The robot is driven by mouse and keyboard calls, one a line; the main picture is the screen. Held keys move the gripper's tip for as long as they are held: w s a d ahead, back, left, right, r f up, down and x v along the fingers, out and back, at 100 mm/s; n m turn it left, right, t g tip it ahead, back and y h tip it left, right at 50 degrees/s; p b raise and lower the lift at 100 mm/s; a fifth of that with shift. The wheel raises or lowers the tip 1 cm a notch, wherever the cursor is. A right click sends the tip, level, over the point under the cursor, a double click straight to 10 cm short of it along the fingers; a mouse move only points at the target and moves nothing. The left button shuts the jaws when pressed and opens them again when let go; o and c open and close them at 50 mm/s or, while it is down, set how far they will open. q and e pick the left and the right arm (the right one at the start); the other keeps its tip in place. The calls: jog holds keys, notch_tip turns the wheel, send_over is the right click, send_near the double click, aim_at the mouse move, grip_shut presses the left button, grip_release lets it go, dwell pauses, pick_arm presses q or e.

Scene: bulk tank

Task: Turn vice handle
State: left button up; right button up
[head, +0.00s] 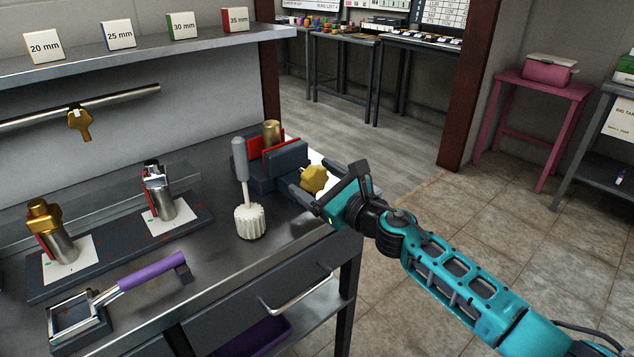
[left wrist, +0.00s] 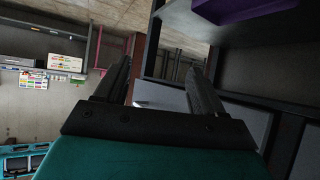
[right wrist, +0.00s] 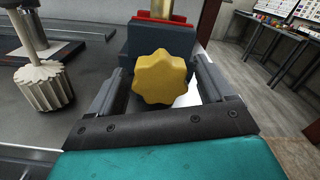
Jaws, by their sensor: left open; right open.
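The vice (head: 277,166) is a dark grey block with red jaw faces at the right end of the bench, with a brass cylinder (head: 271,133) standing between its jaws. Its handle is a yellow lobed knob (head: 314,179) on the side facing my right arm; the right wrist view shows the knob (right wrist: 159,78) face on. My right gripper (head: 298,183) is open, with one finger on each side of the knob and gaps showing. My left gripper (left wrist: 158,78) is open and empty, low near the bench's drawer and shelf; it is not in the head view.
A white fluted piece with a grey-handled tool (head: 249,221) stands on the bench left of the vice. A purple-handled tool (head: 150,270) lies at the front. Two metal cylinders on a dark plate (head: 112,250) stand further left.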

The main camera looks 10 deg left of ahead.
jog(key=c, duration=1)
jog(key=shift+m, duration=0.3)
